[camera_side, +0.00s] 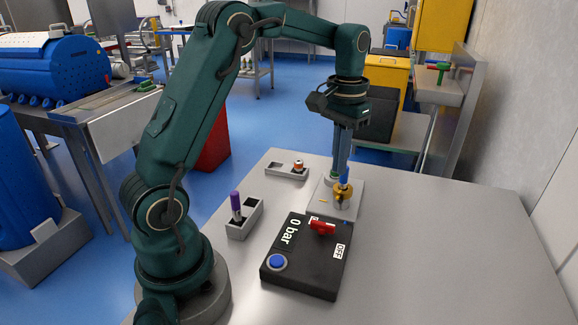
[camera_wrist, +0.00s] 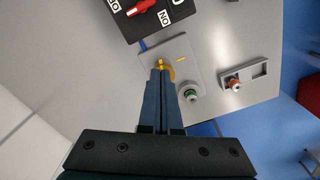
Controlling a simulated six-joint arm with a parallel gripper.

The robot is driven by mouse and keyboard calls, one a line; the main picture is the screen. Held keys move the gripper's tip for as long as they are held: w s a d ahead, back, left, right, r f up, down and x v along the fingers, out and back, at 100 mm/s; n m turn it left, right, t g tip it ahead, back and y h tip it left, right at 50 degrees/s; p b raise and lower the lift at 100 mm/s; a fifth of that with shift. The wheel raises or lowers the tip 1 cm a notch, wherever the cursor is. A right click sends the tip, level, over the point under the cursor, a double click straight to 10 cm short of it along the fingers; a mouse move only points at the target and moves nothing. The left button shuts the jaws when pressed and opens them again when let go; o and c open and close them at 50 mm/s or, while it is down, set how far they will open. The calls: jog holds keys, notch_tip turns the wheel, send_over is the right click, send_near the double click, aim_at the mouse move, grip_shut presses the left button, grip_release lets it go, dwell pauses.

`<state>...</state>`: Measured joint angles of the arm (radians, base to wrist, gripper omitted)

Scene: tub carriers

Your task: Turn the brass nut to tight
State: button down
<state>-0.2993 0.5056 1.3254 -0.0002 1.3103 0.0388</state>
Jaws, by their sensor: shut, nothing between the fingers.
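The brass nut (camera_side: 342,194) stands on a light grey plate (camera_side: 323,209) behind the black panel. My gripper (camera_side: 344,178) points down with its fingers together, and the tips are right at the top of the nut. Whether they touch it I cannot tell. In the wrist view the shut fingers (camera_wrist: 161,70) cover most of the nut (camera_wrist: 172,72), and only a yellow edge and a bit past the tips show. A yellow mark (camera_wrist: 182,58) lies on the plate beside the nut.
The black panel (camera_side: 305,275) has a red handle (camera_side: 322,227) by an OFF label, a blue button (camera_side: 277,262) and a "0 bar" display (camera_side: 289,234). A grey holder (camera_side: 244,221) carries a purple-capped item (camera_side: 236,203). The table's right side is clear.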

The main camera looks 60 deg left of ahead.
aim_at(343, 191)
jog(key=shift+d+f, duration=0.15)
jog(key=shift+f, duration=1.55)
jog(key=shift+d+f, duration=0.15)
jog(key=shift+f, duration=1.55)
jog(key=shift+w+a, duration=0.2)
jog(key=shift+w, duration=0.1)
jog(key=shift+s+a, duration=0.2)
jog(key=shift+a, duration=0.2)
jog(key=shift+s+a, duration=0.1)
jog(key=shift+a, duration=0.75)
jog(key=shift+s, duration=0.1)
